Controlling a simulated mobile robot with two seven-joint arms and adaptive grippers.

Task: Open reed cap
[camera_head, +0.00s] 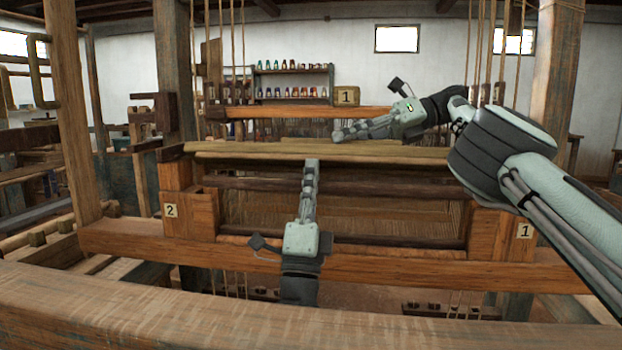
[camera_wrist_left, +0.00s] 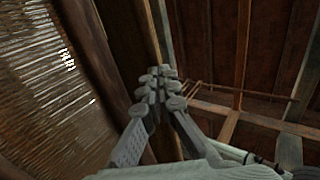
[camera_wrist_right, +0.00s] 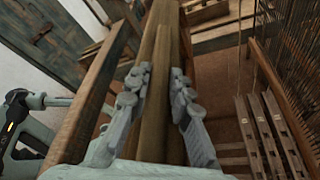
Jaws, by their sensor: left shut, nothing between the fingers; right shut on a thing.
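The reed cap (camera_head: 250,147) is a long yellow-brown wooden bar lying across the top of the loom's beater frame. In the right wrist view the cap (camera_wrist_right: 150,95) runs between my right fingers, beside a second parallel bar. My right gripper (camera_head: 338,134) comes in from the right and is shut on the cap near its middle. My left gripper (camera_head: 311,164) points up in front of the frame, just below the cap's front edge, shut and empty; its fingers are together in the left wrist view (camera_wrist_left: 163,75). The reed (camera_wrist_left: 45,80) shows there at left.
Wooden blocks marked 2 (camera_head: 175,220) and 1 (camera_head: 510,235) stand at the frame's ends. A thick front beam (camera_head: 200,310) crosses the foreground. Hanging cords (camera_head: 475,50) and posts (camera_head: 70,110) flank the loom. A shelf of small coloured items (camera_head: 292,82) is on the back wall.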

